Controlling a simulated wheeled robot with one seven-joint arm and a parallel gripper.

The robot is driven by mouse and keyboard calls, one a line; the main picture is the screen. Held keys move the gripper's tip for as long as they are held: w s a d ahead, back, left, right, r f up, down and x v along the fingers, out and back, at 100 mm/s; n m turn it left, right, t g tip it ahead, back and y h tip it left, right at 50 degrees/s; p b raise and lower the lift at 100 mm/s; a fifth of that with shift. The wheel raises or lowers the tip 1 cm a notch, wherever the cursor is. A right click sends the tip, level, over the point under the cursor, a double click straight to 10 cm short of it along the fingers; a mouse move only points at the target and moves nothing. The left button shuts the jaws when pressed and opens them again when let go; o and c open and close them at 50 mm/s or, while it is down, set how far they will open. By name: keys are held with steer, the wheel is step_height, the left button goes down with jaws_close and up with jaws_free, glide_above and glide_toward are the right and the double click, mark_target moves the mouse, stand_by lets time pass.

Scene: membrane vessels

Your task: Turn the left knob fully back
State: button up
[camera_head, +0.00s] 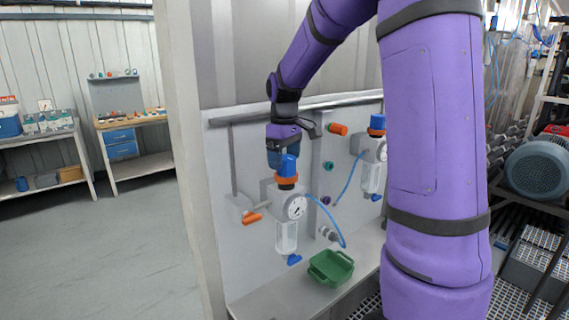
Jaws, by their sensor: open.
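The left knob (288,166) is blue and sits on an orange collar on top of the left regulator (288,207), which has a round white gauge and a clear bowl. My gripper (284,153) points down right at the knob from above. Its jaws are open, and the fingers overlap the knob's upper part in the picture. I cannot tell whether they touch it. The right knob (377,122) is also blue and tops a similar regulator (374,160) further right, partly hidden by my purple arm.
An orange-handled valve (251,217) is left of the left regulator. A blue hose (341,228) curves off its right side. A green tray (331,267) stands on the ledge below. Another orange fitting (337,129) is on the panel. Open floor lies left.

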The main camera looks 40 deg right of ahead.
mark_target(285, 157)
step_height(285, 157, up, 9)
steer(key=shift+f, duration=0.1)
stand_by(0.7)
